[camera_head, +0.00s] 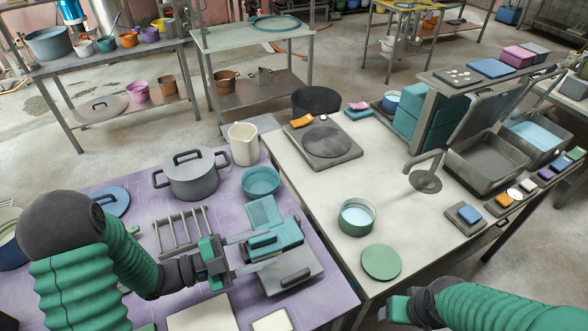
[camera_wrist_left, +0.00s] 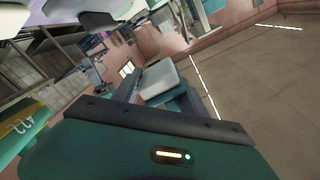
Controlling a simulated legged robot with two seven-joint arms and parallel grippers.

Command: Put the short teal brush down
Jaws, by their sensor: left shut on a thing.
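My left gripper (camera_head: 266,252) reaches in from the left over the right part of the purple table, its two fingers pointing right. It is shut on a small teal piece, taken as the short teal brush (camera_head: 262,241); its outline merges with the teal box (camera_head: 284,236) behind it. In the left wrist view, a teal piece (camera_wrist_left: 180,101) and a pale grey block show beyond the dark jaw edge; I cannot tell which part is held. My right gripper (camera_head: 398,308) is at the bottom edge, with its fingers not clearly visible.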

